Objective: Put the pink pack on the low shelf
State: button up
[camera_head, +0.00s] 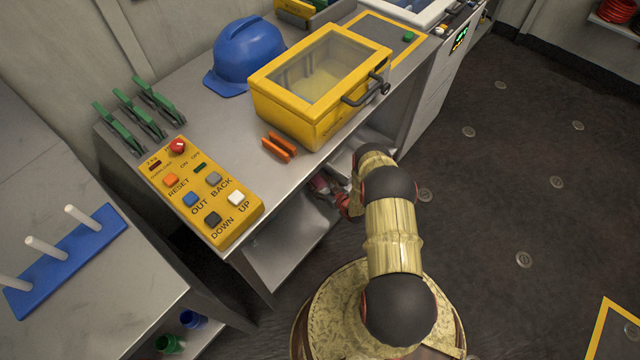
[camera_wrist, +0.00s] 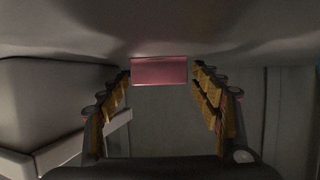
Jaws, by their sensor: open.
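In the wrist view the pink pack (camera_wrist: 159,71) shows as a flat pink box face. It lies between the tips of my gripper's two yellow-padded fingers, with slim gaps at both sides. My gripper (camera_wrist: 160,76) is spread open. I cannot tell whether the pack is between the pads or just beyond them. In the head view my gripper (camera_head: 338,193) reaches in under the workbench top, mostly hidden by the arm and bench edge. The low shelf (camera_head: 290,245) is the grey board under the bench, partly covered by the top.
On the bench top (camera_head: 225,120) are a yellow windowed box (camera_head: 300,115), a blue helmet (camera_head: 245,52), orange clips (camera_head: 278,147), green clamps (camera_head: 135,112) and a yellow button panel (camera_head: 205,190). A blue peg rack (camera_head: 65,260) is at left. The floor at right is clear.

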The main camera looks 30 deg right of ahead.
jog(key=shift+s+r, duration=0.2)
jog(key=shift+s, duration=0.05)
jog(key=p+v, duration=0.4)
jog(key=v, duration=0.7)
jog(key=shift+s+r, duration=0.1)
jog(key=shift+s, duration=0.15)
